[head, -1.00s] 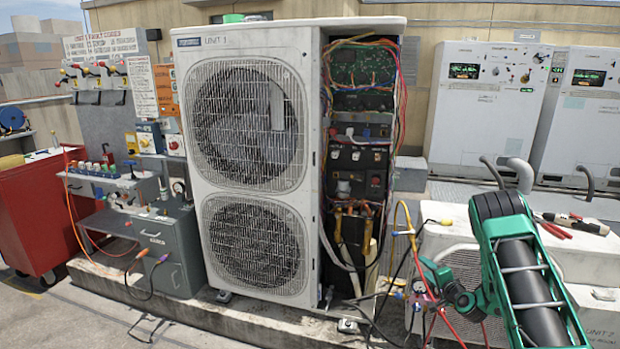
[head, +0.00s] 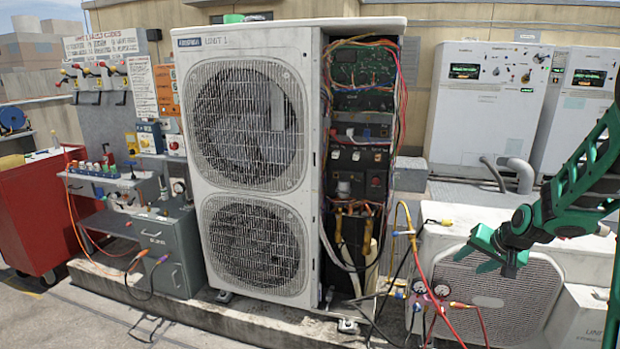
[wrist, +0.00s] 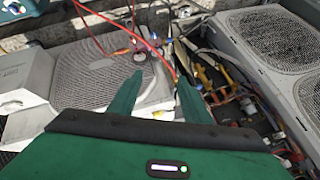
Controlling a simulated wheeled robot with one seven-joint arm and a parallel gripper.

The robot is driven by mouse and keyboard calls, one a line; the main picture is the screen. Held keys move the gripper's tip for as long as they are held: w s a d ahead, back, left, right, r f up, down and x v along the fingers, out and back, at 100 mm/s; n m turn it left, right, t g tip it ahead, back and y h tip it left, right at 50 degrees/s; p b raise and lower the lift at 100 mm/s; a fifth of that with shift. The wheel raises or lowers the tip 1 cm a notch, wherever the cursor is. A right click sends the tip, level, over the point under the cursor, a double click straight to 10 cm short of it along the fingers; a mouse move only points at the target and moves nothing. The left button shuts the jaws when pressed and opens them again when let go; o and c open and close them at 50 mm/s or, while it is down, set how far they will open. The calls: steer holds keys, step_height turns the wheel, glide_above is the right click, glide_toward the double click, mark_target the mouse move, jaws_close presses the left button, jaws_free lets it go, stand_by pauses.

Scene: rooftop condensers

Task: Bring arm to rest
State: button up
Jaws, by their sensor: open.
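My green arm reaches in from the right edge in the head view. My gripper (head: 490,255) hangs in front of the low white condenser unit (head: 530,290) at the right, apart from the tall unit. In the wrist view its two green fingers (wrist: 155,95) stand apart with nothing between them. Beyond the fingertips in that view lie hoses, gauges and yellow valves.
The tall condenser labelled Unit 1 (head: 255,130) stands in the middle with its wiring side open. A gauge manifold (head: 428,292) with red and yellow hoses hangs near my gripper. A grey cabinet (head: 170,245) and red cart (head: 38,215) stand left.

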steer(key=s+a+r+g, duration=0.1)
steer(key=s+r+g, duration=0.1)
steer(key=s, duration=1.1)
steer(key=s+a+r+g, duration=0.1)
steer(key=s+r+g, duration=0.1)
steer(key=s, duration=1.1)
steer(key=s+a+r+g, duration=0.1)
steer(key=s+r+g, duration=0.2)
steer(key=s, duration=1)
steer(key=shift+s+a, duration=0.3)
steer(key=shift+a, duration=0.05)
steer(key=shift+w+f+h, duration=0.2)
steer(key=shift+w+h, duration=0.1)
steer(key=shift+w, duration=0.35)
